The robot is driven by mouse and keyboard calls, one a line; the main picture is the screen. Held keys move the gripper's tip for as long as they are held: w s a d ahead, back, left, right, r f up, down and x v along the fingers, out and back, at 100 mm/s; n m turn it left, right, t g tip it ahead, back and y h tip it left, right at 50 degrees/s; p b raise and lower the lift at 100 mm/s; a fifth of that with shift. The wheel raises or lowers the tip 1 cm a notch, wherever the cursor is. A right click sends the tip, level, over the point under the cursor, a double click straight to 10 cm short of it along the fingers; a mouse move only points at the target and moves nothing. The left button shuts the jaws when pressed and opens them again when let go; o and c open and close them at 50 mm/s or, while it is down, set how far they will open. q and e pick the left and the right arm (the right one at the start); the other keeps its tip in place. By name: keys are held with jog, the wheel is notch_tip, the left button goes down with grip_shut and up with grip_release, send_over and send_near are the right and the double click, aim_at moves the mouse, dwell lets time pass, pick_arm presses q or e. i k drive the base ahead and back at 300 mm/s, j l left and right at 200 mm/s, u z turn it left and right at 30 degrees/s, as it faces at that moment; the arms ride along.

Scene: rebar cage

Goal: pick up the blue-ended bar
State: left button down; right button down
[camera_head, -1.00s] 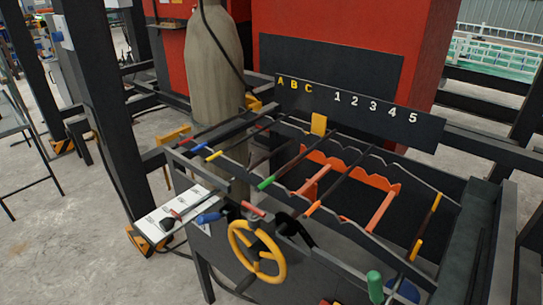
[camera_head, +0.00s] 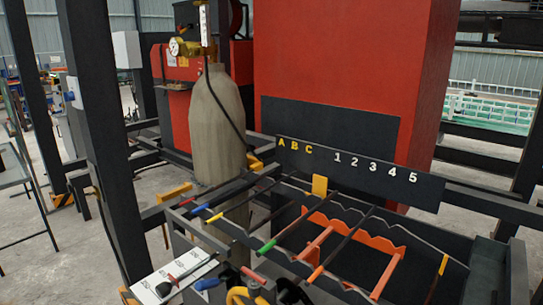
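The blue-ended bar (camera_head: 201,208) lies in the left part of the dark rack, its blue end toward the rack's front left edge. The dark bar runs back and to the right from that end. It sits between a red-ended bar (camera_head: 187,202) on its left and a yellow-ended bar (camera_head: 214,218) on its right. Neither of my grippers shows in this view.
A green-ended bar (camera_head: 267,246) and an orange-ended bar (camera_head: 316,273) lie farther right over an orange notched frame (camera_head: 345,229). A labelled board (camera_head: 360,170) stands behind the rack. A grey gas cylinder (camera_head: 217,120) and a dark post (camera_head: 98,140) stand left.

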aim_at(212, 202)
jog(key=i+j, duration=0.15)
jog(key=j, duration=0.15)
jog(key=i+j+z, duration=0.15)
jog(key=j, duration=0.2)
jog(key=i+j, duration=0.15)
jog(key=j, duration=0.15)
jog(key=i+j+z, duration=0.1)
jog(key=j, duration=0.25)
